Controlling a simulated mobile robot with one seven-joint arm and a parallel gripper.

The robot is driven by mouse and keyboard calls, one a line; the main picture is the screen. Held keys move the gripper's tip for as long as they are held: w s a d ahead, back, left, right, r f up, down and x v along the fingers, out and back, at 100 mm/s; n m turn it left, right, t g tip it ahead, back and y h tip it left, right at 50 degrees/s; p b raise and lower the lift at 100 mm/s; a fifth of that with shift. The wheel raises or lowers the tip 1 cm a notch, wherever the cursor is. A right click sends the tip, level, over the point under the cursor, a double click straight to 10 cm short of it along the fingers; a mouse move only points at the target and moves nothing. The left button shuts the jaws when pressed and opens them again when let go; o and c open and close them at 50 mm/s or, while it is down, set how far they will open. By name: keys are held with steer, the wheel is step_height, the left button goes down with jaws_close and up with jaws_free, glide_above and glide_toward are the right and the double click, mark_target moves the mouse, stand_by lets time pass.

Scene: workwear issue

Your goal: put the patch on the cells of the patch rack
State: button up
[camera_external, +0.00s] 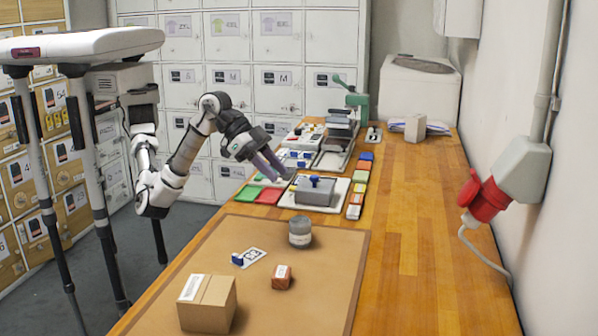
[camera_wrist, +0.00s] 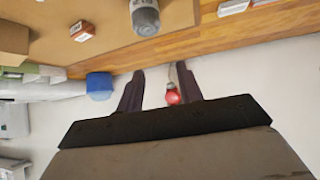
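My gripper (camera_external: 273,165) hangs over the far left part of the bench, above the trays, with nothing between its fingers. In the wrist view my gripper (camera_wrist: 159,75) shows two dark fingers spread apart. I cannot tell for sure which item is the patch. A white card with black print (camera_external: 254,256) lies on the brown mat with a small blue piece (camera_external: 238,259) at its left end. A row of small coloured pieces (camera_external: 360,177) runs beside the trays. Which piece is the patch rack is also unclear; a white tray (camera_external: 290,199) holds a grey block with a blue top piece.
On the brown mat (camera_external: 325,285) stand a cardboard box (camera_external: 207,303), an orange box (camera_external: 281,277) and a grey can (camera_external: 300,232). Flat green and red pieces (camera_external: 268,196) lie at the left edge. A red plug (camera_external: 482,193) is on the right wall. The bench's right side is clear.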

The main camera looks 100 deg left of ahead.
steer(key=s+d+f+m+g, duration=0.3)
steer(key=s+d+g, duration=0.1)
steer(key=s+d, duration=0.8)
steer(key=b, duration=0.2)
glide_toward(237, 256)
steer(key=f, duration=0.3)
steer(key=shift+w+a+f+h, duration=0.1)
steer(key=shift+w+f+h, duration=0.1)
steer(key=shift+h, duration=0.1)
steer(key=x, duration=0.1)
steer(key=p+x, duration=0.1)
steer(key=x, duration=0.1)
steer(key=w+p+x, duration=0.1)
steer(key=shift+w, duration=0.1)
steer(key=shift+w+d+f, duration=0.25)
steer(key=shift+f, duration=0.2)
jaws_close()
